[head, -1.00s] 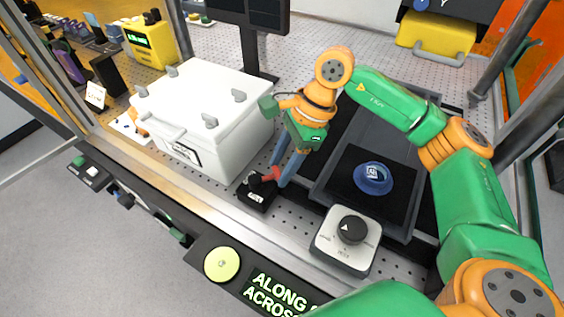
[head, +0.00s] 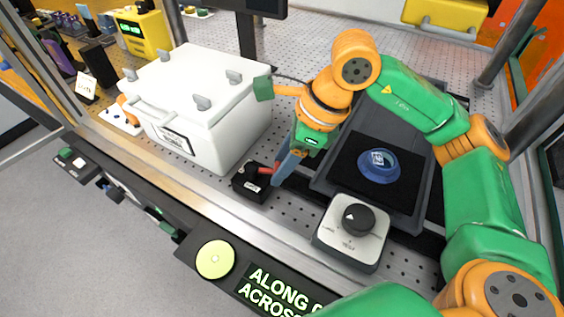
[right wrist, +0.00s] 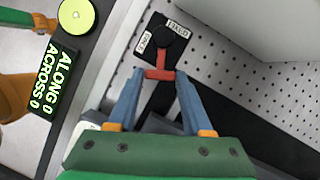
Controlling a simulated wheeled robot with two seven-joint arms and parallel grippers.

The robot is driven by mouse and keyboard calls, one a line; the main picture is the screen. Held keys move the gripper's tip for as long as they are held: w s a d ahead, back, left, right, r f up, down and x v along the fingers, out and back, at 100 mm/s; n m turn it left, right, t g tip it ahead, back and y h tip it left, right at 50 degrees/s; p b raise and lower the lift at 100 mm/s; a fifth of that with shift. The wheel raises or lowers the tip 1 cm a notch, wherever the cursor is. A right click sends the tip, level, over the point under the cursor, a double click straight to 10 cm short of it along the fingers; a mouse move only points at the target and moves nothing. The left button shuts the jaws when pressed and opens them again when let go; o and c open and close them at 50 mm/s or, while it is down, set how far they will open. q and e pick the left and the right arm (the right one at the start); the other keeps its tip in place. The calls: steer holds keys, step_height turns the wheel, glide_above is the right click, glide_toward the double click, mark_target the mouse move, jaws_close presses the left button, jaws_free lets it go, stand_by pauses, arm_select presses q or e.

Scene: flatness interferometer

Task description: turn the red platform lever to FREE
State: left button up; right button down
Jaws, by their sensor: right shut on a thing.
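The red platform lever (right wrist: 158,74) sticks out from a small black block with a round black hub and two white labels. In the head view the block (head: 247,187) sits at the bench's front edge, right of the white case. My right gripper (right wrist: 158,77) is shut on the lever's red crossbar, a blue finger on each side. In the head view its fingers (head: 278,178) come down at the block's right side and partly hide the lever (head: 268,170). The label lettering is too small to read surely. My left gripper is not in view.
A white case (head: 205,100) stands close left of the block. A grey box with a black dial (head: 353,228) is to the right, before a dark platform (head: 340,165) bearing a blue round piece (head: 379,166). A yellow-green button (head: 215,259) and ALONG/ACROSS display (head: 275,290) are on the front.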

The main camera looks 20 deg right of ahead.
steer(key=shift+s+a+m+t+h+b, duration=0.15)
steer(key=shift+s+a+m+t+b, duration=0.2)
steer(key=shift+m, duration=0.3)
steer(key=shift+s+a+m+t+h+b, duration=0.15)
steer(key=shift+m+b, duration=0.25)
steer(key=shift+m, duration=0.3)
steer(key=shift+s+a+m+t+h+b, duration=0.15)
steer(key=shift+s+m+b, duration=0.2)
steer(key=shift+m, duration=0.3)
steer(key=shift+c, duration=1.6)
jaws_free()
steer(key=v, duration=0.7)
